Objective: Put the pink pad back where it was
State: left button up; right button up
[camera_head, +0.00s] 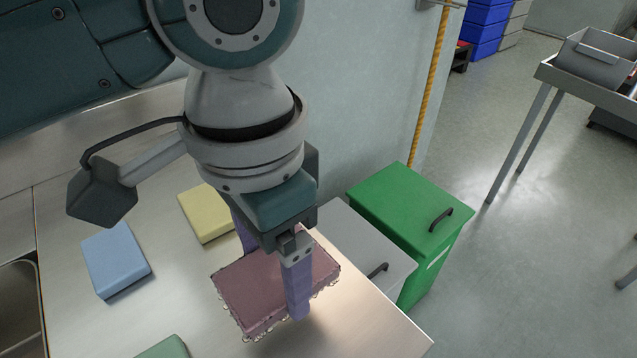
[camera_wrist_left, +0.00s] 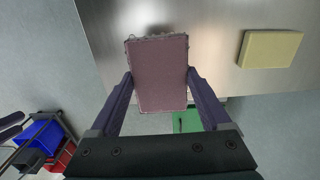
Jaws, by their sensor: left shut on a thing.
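The pink pad (camera_head: 254,291) is a flat block with a ragged, wet-looking lower edge, near the right end of the steel counter. My left gripper (camera_head: 272,275) is shut on the pink pad, with one purple finger on each long side. In the left wrist view the pad (camera_wrist_left: 159,75) sits between the two fingers (camera_wrist_left: 160,98). Drops or fringe show along its lower rim in the head view. Whether it touches the counter or hangs just above it I cannot tell.
On the counter (camera_head: 180,290) lie a yellow pad (camera_head: 206,214), a blue pad (camera_head: 115,260) and a green pad (camera_head: 165,348). A sink (camera_head: 20,310) is at the left. A grey bin (camera_head: 360,250) and a green bin (camera_head: 405,205) stand beyond the counter's right edge.

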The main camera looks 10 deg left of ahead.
aim_at(275, 271)
pick_arm(q)
notch_tip(275, 271, down, 8)
jog(key=shift+r+b, duration=0.15)
jog(key=shift+b, duration=0.55)
jog(key=o, duration=1.1)
jog(key=shift+o, duration=0.2)
notch_tip(275, 271, up, 12)
jog(key=p, duration=0.2)
jog(key=shift+w+p, duration=0.1)
jog(key=shift+p, duration=0.2)
jog(key=s+d+f+n+t+h, duration=0.1)
jog(key=s+d+f+t+h, duration=0.15)
jog(key=s+d, duration=0.2)
jog(key=s+a+n, duration=0.1)
jog(key=s+a, duration=0.1)
jog(key=a, duration=0.2)
jog(key=s+a+f+n+y, duration=0.1)
jog(key=s+a+n, duration=0.1)
jog(key=a, duration=0.3)
jog(key=s+a+n+t+y, duration=0.1)
jog(key=s+a, duration=0.2)
jog(key=a, duration=0.1)
jog(key=shift+s+a+f+n, duration=0.3)
jog(key=shift+s+a+f, duration=0.05)
jog(key=shift+a, duration=0.05)
